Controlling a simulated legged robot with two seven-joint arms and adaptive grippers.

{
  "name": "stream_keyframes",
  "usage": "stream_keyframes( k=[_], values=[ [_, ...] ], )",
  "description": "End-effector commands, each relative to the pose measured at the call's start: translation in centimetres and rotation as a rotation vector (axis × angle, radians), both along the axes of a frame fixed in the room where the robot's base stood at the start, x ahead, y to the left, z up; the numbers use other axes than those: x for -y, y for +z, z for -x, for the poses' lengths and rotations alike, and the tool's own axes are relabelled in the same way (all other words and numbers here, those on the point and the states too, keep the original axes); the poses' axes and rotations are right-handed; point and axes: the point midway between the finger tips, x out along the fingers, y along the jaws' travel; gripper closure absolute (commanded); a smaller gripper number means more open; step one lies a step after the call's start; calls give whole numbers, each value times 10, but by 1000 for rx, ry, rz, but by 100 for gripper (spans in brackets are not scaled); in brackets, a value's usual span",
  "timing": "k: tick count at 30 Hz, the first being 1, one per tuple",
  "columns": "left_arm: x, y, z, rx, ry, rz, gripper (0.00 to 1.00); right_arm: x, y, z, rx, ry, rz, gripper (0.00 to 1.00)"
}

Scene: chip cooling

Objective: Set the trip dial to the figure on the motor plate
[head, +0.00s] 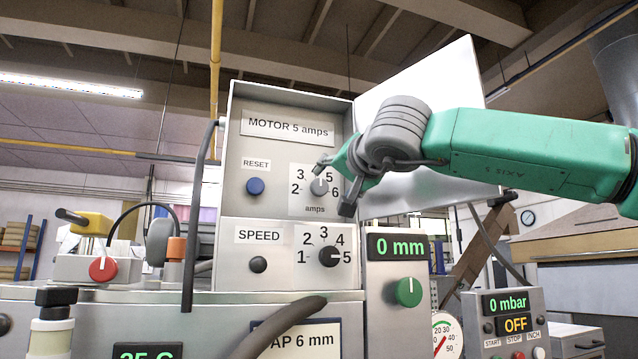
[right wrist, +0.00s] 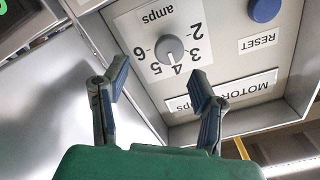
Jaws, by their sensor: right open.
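The motor plate (head: 288,127) reads "MOTOR 5 amps" on the upper panel; it also shows upside down in the right wrist view (right wrist: 236,88), partly hidden by a finger. The trip dial (head: 319,187) is a small grey knob on a scale from 2 to 6, marked amps. Its white mark points at about 4, as the right wrist view of the dial (right wrist: 169,48) also shows. My right gripper (head: 335,187) is open in front of the dial. Its fingertips (right wrist: 159,70) are spread on either side of the scale, apart from the knob. My left gripper is not in view.
A blue RESET button (head: 255,187) sits left of the dial. A SPEED dial (head: 329,256) below points at 5. The cabinet's open door (head: 420,80) stands to the right, behind my right arm. A green knob (head: 408,291) is on the box at lower right.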

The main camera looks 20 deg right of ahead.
Motion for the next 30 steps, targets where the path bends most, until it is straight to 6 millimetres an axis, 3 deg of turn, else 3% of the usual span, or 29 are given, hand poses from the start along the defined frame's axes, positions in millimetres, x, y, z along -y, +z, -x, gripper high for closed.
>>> stream_keyframes(
  k=[3,12,22,23,27,30],
  values=[
    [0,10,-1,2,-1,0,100,-10,2,-26,-2,0,4,47],
    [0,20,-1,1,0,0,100,-24,3,-61,0,1,13,47],
    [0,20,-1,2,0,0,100,-8,2,-62,3,2,5,47],
    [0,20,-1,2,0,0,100,-7,2,-62,3,2,4,51],
    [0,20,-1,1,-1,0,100,-6,2,-62,3,1,3,98],
    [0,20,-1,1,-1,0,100,-8,2,-62,2,-3,5,98]
  ],
)
